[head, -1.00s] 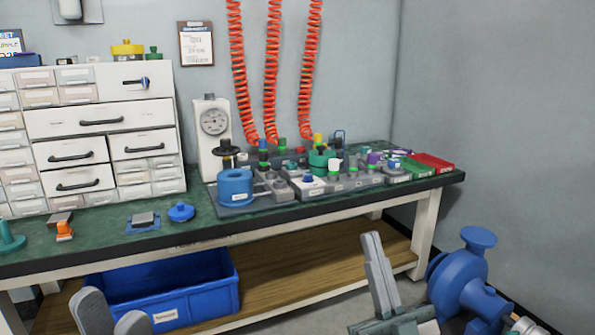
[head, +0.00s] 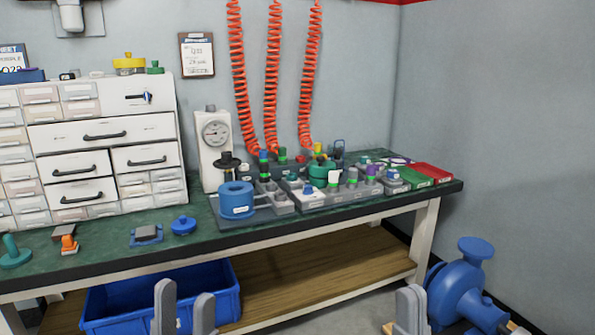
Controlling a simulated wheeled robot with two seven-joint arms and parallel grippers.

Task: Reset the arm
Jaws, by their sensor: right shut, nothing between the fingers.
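My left gripper (head: 185,307) shows at the bottom edge, in front of the blue bin. Its two grey fingers stand upright with a gap between them, so it is open, and nothing shows between them. My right gripper (head: 410,306) is at the bottom edge, to the right, in front of the bench's lower right side and left of the blue pump. Its fingers are together and hold nothing. Both grippers are clear of the bench top, and the arms behind them are out of the frame.
The green-topped workbench (head: 330,222) carries a blue cylinder (head: 237,199), a gauge (head: 214,150), small fittings and a drawer cabinet (head: 100,135). A blue bin (head: 120,306) sits on the wooden lower shelf (head: 310,276). A blue pump (head: 458,290) stands at the right.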

